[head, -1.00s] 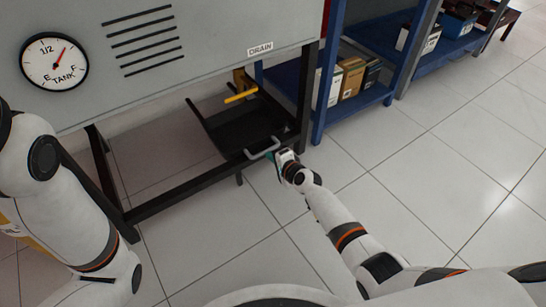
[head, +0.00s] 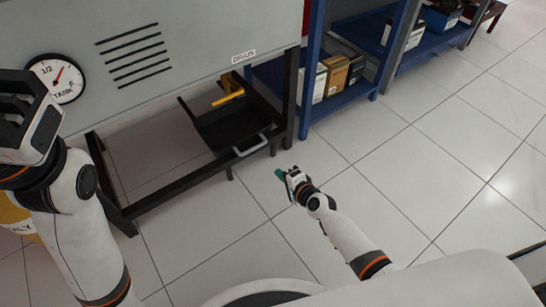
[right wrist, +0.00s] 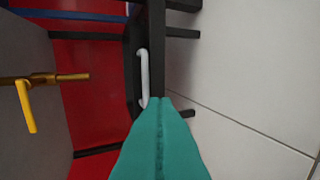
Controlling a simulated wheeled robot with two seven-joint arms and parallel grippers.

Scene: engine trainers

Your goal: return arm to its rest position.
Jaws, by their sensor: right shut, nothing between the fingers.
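My right gripper (head: 281,174) has teal fingers and is shut and empty, in front of the stand and above the floor tiles. Its shut fingers (right wrist: 161,142) fill the bottom middle of the right wrist view. The grey drawer handle (head: 252,146) on the black drain tray (head: 222,128) is apart from it, up and left in the head view. The handle (right wrist: 144,78) also shows beyond the fingertips in the right wrist view. My left arm is raised at the left; its dark end (head: 16,105) is cut by the frame, so its fingers cannot be judged.
The grey tank cabinet (head: 200,40) with a gauge (head: 57,80) stands on a black frame (head: 180,190). A yellow valve lever (head: 228,98) sits above the tray. A blue shelf (head: 345,98) with boxes stands to the right. The floor (head: 440,170) at right is clear.

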